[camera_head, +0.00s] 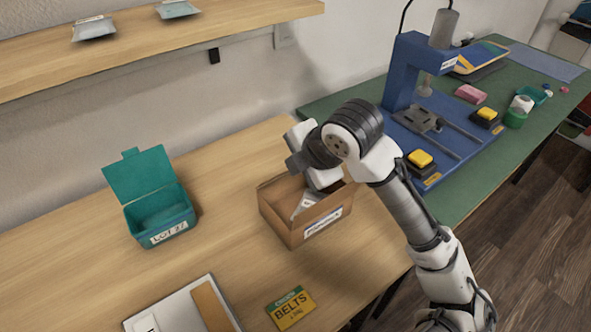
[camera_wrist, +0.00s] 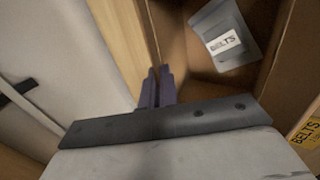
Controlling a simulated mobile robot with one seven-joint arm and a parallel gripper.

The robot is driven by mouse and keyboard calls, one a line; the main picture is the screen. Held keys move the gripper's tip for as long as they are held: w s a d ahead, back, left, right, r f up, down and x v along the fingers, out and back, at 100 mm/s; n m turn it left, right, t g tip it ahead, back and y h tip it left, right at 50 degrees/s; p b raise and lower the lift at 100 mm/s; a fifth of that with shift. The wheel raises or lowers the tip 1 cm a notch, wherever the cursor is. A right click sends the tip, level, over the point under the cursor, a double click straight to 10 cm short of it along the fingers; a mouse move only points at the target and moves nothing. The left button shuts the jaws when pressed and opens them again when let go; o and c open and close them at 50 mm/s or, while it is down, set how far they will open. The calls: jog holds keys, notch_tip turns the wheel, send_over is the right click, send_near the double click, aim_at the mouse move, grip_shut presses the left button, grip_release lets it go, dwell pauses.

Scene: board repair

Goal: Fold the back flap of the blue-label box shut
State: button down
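My gripper (camera_head: 299,162) is over the back of the box and hides much of the back edge and flap in the head view. In the wrist view my gripper's two dark fingers (camera_wrist: 157,87) are close together, with no thing seen held between them. Their tips are at or very near a cardboard edge (camera_wrist: 151,40); I cannot tell whether they touch it.
A teal open-lidded bin (camera_head: 160,217) stands left of the box. A yellow-green BELTS card (camera_head: 291,308) and a white tray (camera_head: 170,306) lie in front. A blue press (camera_head: 402,75) stands on the green mat at right. A shelf (camera_head: 150,50) overhangs at back left.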

dwell(0.4)
jog(key=c, duration=1.6)
grip_release()
jog(key=shift+c, duration=0.2)
jog(key=shift+r, duration=0.1)
jog(key=v, duration=1.3)
jog(key=shift+s+r+p, duration=0.2)
jog(key=shift+r+p, duration=0.1)
jog(key=shift+p, duration=0.1)
jog(key=shift+d, duration=0.15)
